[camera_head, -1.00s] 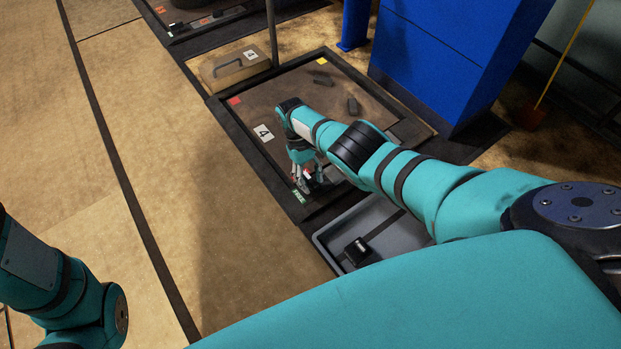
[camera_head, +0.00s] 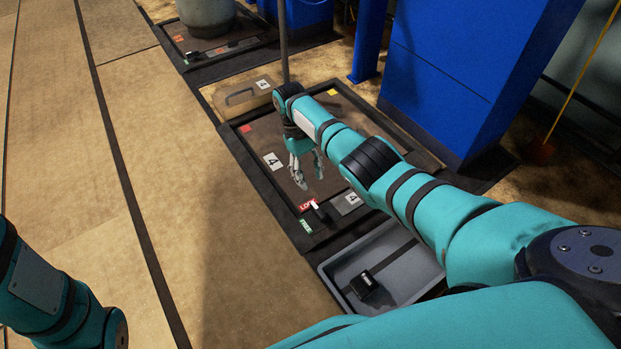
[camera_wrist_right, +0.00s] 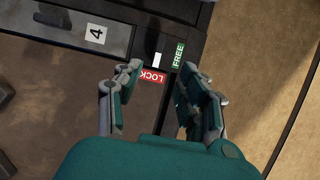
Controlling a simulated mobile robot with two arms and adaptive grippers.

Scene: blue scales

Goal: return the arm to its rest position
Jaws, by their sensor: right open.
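My right gripper (camera_head: 307,170) is open and empty above the dark floor scale (camera_head: 262,178) in the head view. In the right wrist view its two fingers (camera_wrist_right: 158,90) stand apart. Beyond them lie a red LOCK label (camera_wrist_right: 152,77), a green FREE label (camera_wrist_right: 178,55) and a white-tipped lever (camera_wrist_right: 157,59) between the labels. The lever (camera_head: 316,206) also shows in the head view, close to the LOCK label (camera_head: 307,204); the gripper is clear of it. My left arm shows at the lower left of the head view, but its gripper is out of view.
A grey tray (camera_head: 335,279) with a black block (camera_head: 365,284) is in front of the scale. A beige case (camera_head: 240,97), a pole (camera_head: 282,45) and a tall blue cabinet (camera_head: 440,75) stand behind. Another scale with a grey drum (camera_head: 207,15) is further back. The left floor is clear.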

